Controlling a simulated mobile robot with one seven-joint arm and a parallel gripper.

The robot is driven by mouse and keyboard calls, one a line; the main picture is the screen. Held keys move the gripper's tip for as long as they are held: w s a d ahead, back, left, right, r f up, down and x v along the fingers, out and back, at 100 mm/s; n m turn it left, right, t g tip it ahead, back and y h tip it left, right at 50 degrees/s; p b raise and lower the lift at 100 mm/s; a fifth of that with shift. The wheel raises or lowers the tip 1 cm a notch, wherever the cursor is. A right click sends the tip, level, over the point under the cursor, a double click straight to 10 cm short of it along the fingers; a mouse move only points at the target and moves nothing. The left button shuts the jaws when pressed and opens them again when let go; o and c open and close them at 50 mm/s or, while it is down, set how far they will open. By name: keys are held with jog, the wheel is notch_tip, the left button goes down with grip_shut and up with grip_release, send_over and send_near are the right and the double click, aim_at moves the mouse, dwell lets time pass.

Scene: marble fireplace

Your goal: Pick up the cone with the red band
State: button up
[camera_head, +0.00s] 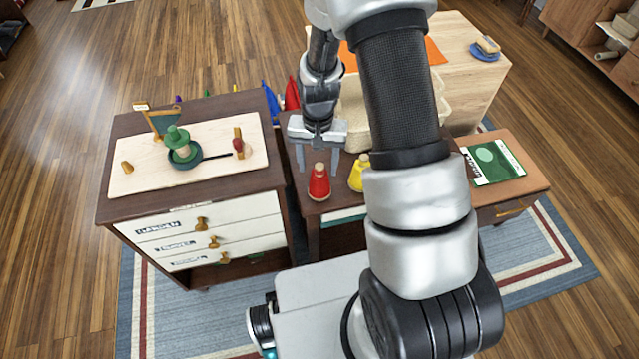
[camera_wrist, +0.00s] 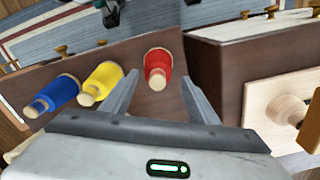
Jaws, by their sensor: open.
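A red cone-shaped piece (camera_head: 319,185) with a pale wooden knob on top stands upright near the front edge of the low brown table. In the wrist view the red piece (camera_wrist: 157,62) shows between and beyond my fingertips. My gripper (camera_head: 318,168) is open and empty, pointing down above and slightly behind the red piece, apart from it. A yellow piece (camera_head: 357,176) of like shape stands to its right, partly hidden by my arm. The wrist view also shows the yellow piece (camera_wrist: 103,79) and a blue piece (camera_wrist: 55,93); the blue one is hidden in the head view.
A dark dresser (camera_head: 120,150) with white drawers stands close on the left, with a pale board (camera_head: 240,176) and green toy on top. A beige bin (camera_head: 352,112) is behind my gripper. A green booklet (camera_head: 493,160) lies at right.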

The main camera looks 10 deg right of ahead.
aim_at(320, 175)
jog(key=f, duration=0.3)
jog(key=f+b, duration=0.1)
jog(key=f, duration=0.1)
jog(key=shift+d+f, duration=0.1)
jog(key=shift+d, duration=0.15)
jog(key=c, duration=1.2)
